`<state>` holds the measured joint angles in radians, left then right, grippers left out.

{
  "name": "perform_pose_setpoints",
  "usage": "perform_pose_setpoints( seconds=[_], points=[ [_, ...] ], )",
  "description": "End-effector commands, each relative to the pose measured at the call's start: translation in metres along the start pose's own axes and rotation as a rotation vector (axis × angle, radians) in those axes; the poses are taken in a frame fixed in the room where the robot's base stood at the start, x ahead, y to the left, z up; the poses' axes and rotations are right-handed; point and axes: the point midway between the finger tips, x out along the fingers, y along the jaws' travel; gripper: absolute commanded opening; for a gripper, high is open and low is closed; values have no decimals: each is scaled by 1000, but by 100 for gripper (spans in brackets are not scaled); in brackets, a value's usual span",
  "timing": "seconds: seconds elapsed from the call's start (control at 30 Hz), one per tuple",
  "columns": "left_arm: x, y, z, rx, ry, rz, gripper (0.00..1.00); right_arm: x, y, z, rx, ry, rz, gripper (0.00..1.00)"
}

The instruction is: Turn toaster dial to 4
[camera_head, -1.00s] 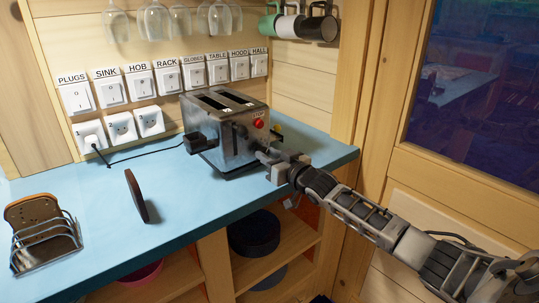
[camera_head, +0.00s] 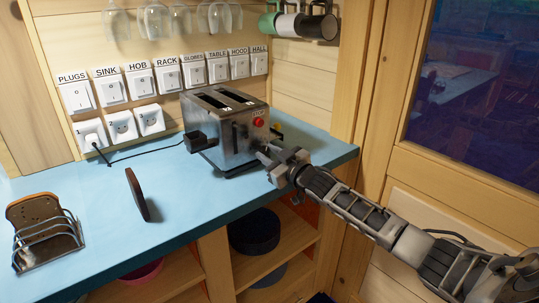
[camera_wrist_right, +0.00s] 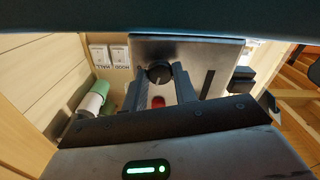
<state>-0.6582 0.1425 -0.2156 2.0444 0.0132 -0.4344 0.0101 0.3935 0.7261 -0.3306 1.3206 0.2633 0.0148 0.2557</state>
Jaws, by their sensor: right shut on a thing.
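The silver toaster (camera_head: 228,132) stands on the blue counter below the switches, with two slots on top and a red button (camera_head: 259,122) on its end face. My right gripper (camera_head: 267,153) is at the lower part of that face. In the right wrist view, the dark round dial (camera_wrist_right: 158,72) sits between the two fingers of the right gripper (camera_wrist_right: 159,78), which is shut on it. The toaster (camera_wrist_right: 200,52) and red button (camera_wrist_right: 158,101) also show there. The dial is hidden by the gripper in the head view, and its number cannot be read. My left gripper is out of view.
A toast rack (camera_head: 47,240) holding toast stands at the left of the blue counter (camera_head: 95,215). A brown slice (camera_head: 137,194) stands upright near the middle. A black cable runs from the toaster to a wall socket (camera_head: 91,135). Mugs (camera_head: 286,25) hang behind.

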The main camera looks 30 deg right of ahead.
Motion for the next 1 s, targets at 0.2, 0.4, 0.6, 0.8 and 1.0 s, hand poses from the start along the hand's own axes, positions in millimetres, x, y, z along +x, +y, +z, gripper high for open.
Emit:
perform_pose_setpoints(
  seconds=[0.2,0.4,0.6,0.8,1.0],
  points=[
    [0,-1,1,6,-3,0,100,0,0,1,1,-2,0,50],
    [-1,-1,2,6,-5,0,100,0,0,0,1,-1,0,50],
    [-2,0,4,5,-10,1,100,-7,-1,1,2,-1,-1,50],
    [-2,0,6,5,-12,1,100,-37,-1,3,1,-4,-2,50],
    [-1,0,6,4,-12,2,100,-76,-1,3,1,-5,-2,50]
  ],
)
